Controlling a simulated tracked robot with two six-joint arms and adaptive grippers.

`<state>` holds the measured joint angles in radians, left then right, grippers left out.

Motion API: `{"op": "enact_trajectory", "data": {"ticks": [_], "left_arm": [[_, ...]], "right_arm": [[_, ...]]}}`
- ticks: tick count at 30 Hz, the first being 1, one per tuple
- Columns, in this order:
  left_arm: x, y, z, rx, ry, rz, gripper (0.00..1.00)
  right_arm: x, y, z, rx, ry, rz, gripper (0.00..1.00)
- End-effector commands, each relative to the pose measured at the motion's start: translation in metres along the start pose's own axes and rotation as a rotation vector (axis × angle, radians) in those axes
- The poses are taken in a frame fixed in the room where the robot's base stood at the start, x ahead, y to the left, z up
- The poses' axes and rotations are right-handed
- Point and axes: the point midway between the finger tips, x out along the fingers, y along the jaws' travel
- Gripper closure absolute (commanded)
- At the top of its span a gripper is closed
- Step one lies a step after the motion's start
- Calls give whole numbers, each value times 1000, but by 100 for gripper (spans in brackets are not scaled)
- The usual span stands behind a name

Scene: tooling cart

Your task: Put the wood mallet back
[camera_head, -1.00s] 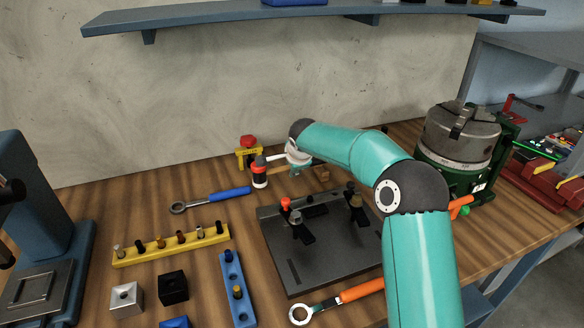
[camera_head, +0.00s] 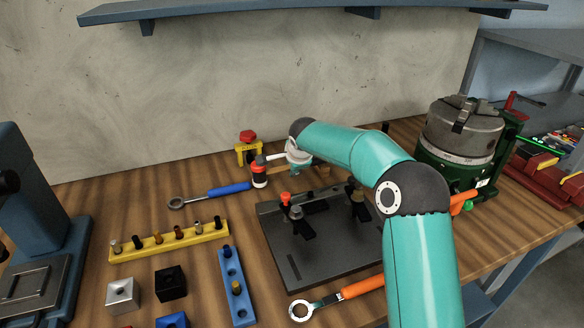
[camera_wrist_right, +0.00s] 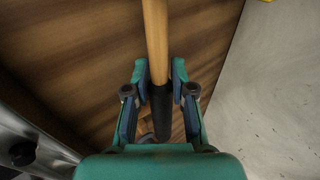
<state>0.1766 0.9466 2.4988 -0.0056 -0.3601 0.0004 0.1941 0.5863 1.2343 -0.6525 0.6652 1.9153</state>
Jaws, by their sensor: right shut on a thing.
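The mallet (camera_head: 259,173) lies near the back of the bench, its upright head dark with orange-red and white parts. Its pale wooden handle (camera_wrist_right: 155,40) runs right from the head into my right gripper (camera_wrist_right: 160,88). In the wrist view, the fingers are on both sides of the handle at its black grip, shut on it; the head is out of that view. In the head view, my right gripper (camera_head: 297,158) is partly covered by its own arm. I cannot tell whether the mallet head touches the bench. My left gripper is not in view.
A yellow stand with a red knob (camera_head: 248,147) is just behind the mallet head. A blue-handled wrench (camera_head: 212,195) lies in front. A dark fixture plate (camera_head: 320,255) is nearer, and a chuck on a green base (camera_head: 462,140) stands right. A small brown block (camera_head: 324,171) is beside the gripper.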

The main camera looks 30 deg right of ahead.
Motion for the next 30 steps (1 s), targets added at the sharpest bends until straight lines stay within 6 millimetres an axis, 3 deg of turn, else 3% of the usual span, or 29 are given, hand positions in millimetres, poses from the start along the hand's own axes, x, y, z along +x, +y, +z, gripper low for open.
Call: {"op": "enact_trajectory", "data": {"ticks": [10,11,16,25,30], "left_arm": [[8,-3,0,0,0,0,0],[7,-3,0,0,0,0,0],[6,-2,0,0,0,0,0],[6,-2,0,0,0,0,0],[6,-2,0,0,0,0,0]], "right_arm": [[4,2,0,1,0,-3,100],[4,2,0,1,0,-3,74],[3,2,0,1,0,-3,47],[4,4,0,0,0,2,47],[-7,3,0,0,0,0,47]]}}
